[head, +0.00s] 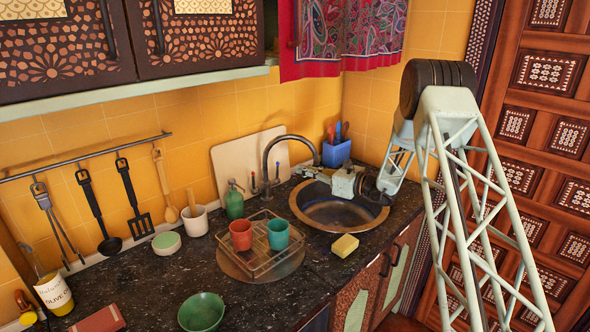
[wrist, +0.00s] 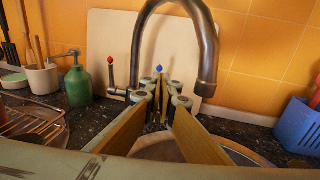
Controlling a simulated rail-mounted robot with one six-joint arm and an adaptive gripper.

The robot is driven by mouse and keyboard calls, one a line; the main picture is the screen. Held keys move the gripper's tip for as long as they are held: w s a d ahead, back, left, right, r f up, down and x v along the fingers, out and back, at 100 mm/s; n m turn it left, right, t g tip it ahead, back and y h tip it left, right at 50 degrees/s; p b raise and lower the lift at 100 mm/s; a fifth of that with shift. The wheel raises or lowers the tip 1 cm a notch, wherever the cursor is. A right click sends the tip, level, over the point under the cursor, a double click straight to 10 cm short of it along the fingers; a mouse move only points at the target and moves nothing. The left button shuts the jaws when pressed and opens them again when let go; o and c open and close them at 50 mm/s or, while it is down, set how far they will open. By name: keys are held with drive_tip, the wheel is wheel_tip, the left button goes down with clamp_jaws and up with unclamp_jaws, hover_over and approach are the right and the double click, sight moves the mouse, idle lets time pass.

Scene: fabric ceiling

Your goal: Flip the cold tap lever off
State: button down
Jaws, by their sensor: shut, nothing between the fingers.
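The dark curved tap (head: 267,150) rises behind the round sink and fills the middle of the wrist view (wrist: 208,50). The cold lever, with a blue knob (wrist: 159,69), points up just beyond my fingertips; its lower part is hidden behind them. The red-knobbed lever (wrist: 110,62) stands upright to its left. My gripper (wrist: 163,101) is shut and empty, reaching over the sink towards the tap. In the head view my gripper (head: 310,172) is right of the tap. I cannot tell whether it touches the lever.
The sink (head: 300,211) lies below my gripper. A green soap bottle (wrist: 78,84) stands left of the tap and a blue caddy (wrist: 298,126) to the right. A pale board (wrist: 104,28) leans behind. A drying rack with cups (head: 284,262) and a yellow sponge (head: 345,245) are nearer.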

drive_tip(key=shift+v, duration=2.25)
drive_tip(key=shift+r, duration=0.1)
drive_tip(key=s+a+r+n+g, duration=0.3)
drive_tip(key=s+a+r, duration=0.25)
drive_tip(key=s, duration=0.25)
drive_tip(key=s+a+r+n+g, duration=0.2)
drive_tip(key=s+a+r+n, duration=0.2)
drive_tip(key=s+r, duration=0.3)
drive_tip(key=s+a+r+n+g+h, duration=0.15)
drive_tip(key=s+r+n, duration=0.25)
drive_tip(key=s, duration=0.7)
drive_tip(key=s+a+r+n+g+h, duration=0.1)
drive_tip(key=s+a+r+n+g, duration=0.3)
drive_tip(key=s, duration=0.7)
drive_tip(key=s+d+r+n+h, duration=0.1)
drive_tip(key=s+d+n+h, duration=0.15)
drive_tip(key=s, duration=0.75)
drive_tip(key=s+d+r+n+h, duration=0.2)
drive_tip(key=s+d, duration=0.2)
drive_tip(key=s, duration=0.5)
drive_tip(key=s+d+n+t+h, duration=0.1)
drive_tip(key=s+d+n+h, duration=0.2)
drive_tip(key=s+d, duration=0.3)
drive_tip(key=s+d+f+n+t+h, duration=0.1)
drive_tip(key=s+d+n+t+h, duration=0.1)
drive_tip(key=s+d, duration=0.5)
drive_tip(key=s+n+h, duration=0.1)
drive_tip(key=s, duration=0.5)
drive_tip(key=shift+s+d, duration=0.3)
drive_tip(key=shift+d, duration=0.05)
